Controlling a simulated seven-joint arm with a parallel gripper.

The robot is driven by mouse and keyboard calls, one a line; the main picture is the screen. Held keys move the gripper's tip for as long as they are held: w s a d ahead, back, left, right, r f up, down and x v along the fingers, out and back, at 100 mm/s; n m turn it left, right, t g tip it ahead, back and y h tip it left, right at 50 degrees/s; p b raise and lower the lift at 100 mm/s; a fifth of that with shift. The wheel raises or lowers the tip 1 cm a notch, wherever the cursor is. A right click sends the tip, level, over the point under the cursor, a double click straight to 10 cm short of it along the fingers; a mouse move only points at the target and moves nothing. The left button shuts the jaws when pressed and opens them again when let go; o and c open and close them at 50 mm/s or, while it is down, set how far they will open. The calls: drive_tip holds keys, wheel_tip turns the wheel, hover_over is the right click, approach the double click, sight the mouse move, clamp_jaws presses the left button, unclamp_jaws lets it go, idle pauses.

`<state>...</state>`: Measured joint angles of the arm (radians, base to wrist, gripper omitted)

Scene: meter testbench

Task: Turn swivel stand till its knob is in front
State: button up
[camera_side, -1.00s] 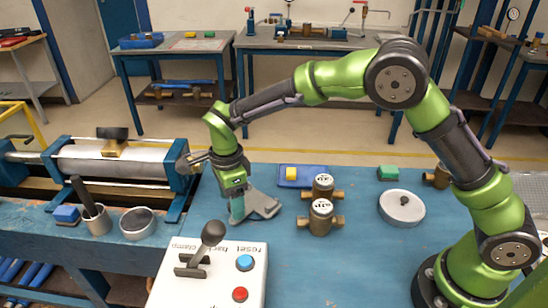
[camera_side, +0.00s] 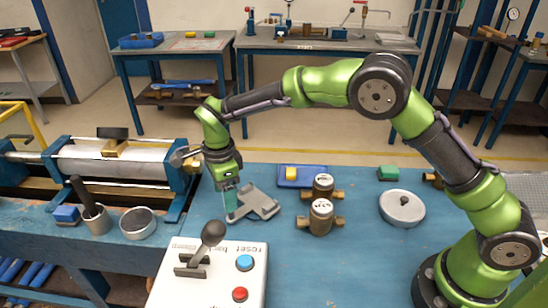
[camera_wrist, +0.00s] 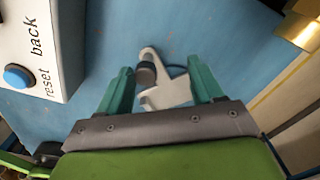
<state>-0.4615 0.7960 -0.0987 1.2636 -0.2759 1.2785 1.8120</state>
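A light grey forked piece (camera_side: 262,203), which looks like the swivel stand, lies on the blue bench beside and behind my fingers in the side view. In the wrist view the grey stand (camera_wrist: 168,93) shows between and beyond the fingertips, with a dark round knob (camera_wrist: 146,73) on its left side. In the side view I cannot make out the knob. My gripper (camera_side: 233,213) points down at the stand's left end. In the wrist view my gripper (camera_wrist: 159,68) has its teal fingers apart. I cannot tell whether a finger touches the stand.
A white control box (camera_side: 215,270) with a lever (camera_side: 210,237) stands in front. Brass meters (camera_side: 321,216) stand to the right, near a blue tray (camera_side: 300,180). A round pale disc (camera_side: 402,208) lies further right. A clamp bench (camera_side: 125,165) is at left.

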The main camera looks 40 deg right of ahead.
drive_tip(key=shift+w+d, duration=0.3)
drive_tip(key=shift+w, duration=0.6)
drive_tip(key=shift+w+d, duration=0.25)
drive_tip(key=shift+w, duration=0.35)
drive_tip(key=shift+w+d, duration=0.3)
drive_tip(key=shift+w, duration=0.15)
drive_tip(key=shift+o, duration=0.2)
drive_tip(key=o, duration=0.4)
